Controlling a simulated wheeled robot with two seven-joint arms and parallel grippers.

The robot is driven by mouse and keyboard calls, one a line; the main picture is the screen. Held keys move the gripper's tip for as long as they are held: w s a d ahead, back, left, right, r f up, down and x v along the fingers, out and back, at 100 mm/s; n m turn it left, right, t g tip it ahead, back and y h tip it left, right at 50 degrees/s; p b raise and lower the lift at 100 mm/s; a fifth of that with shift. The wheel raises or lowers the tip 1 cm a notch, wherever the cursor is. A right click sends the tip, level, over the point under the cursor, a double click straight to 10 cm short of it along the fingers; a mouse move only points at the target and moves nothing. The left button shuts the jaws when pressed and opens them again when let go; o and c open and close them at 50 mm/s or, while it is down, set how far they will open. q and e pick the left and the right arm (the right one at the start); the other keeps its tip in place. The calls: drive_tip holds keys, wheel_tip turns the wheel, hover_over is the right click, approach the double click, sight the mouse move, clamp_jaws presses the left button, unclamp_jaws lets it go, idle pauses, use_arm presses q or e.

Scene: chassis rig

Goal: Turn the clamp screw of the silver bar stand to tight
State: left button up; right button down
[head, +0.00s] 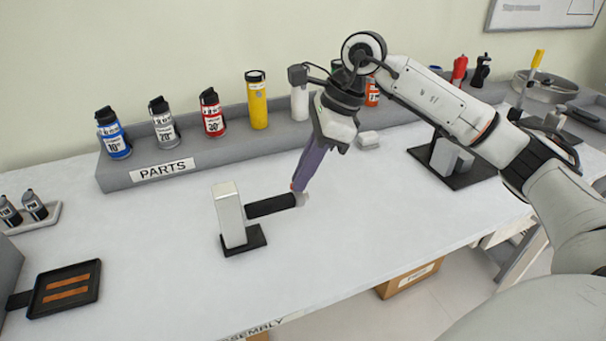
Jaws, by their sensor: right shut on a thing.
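The silver bar stand (231,216) stands upright on a small black base in the middle of the table. A black bar (270,206) sticks out from its side to the right. A small light-grey clamp screw (303,200) shows at the bar's right end. My right gripper (299,190) reaches down from above with its purple-grey fingers and is shut on the clamp screw. The fingertips partly hide the screw, and its turn angle cannot be told. A small red spot shows at the fingertips. My left gripper is not in view.
A grey PARTS shelf (135,174) with several coloured bottles runs along the back. A black tray (64,289) with orange-brown strips lies front left. Another black base with grey blocks (444,157) stands to the right, near my right arm. The table between is clear.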

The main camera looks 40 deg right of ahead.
drive_tip(key=m+t+h+b, duration=0.1)
drive_tip(key=m, duration=0.2)
drive_tip(key=shift+s+a+m, duration=0.1)
drive_tip(key=shift+a+m, duration=0.05)
drive_tip(key=shift+m, duration=0.25)
drive_tip(key=m+h, duration=0.1)
drive_tip(key=m, duration=0.2)
drive_tip(key=shift+s+a+m+t+b, duration=0.1)
drive_tip(key=shift+a+m+t+b, duration=0.05)
drive_tip(key=shift+m+t+b, duration=0.2)
drive_tip(key=m, duration=0.1)
drive_tip(key=m+h, duration=0.1)
drive_tip(key=m, duration=0.1)
drive_tip(key=m+h, duration=0.1)
drive_tip(key=m, duration=0.1)
drive_tip(key=shift+a+t+b, duration=0.25)
drive_tip(key=shift+b, duration=0.05)
drive_tip(key=shift+m+h, duration=0.5)
drive_tip(key=shift+m, duration=0.35)
drive_tip(key=c, duration=1.9)
unclamp_jaws()
drive_tip(key=shift+o, duration=0.2)
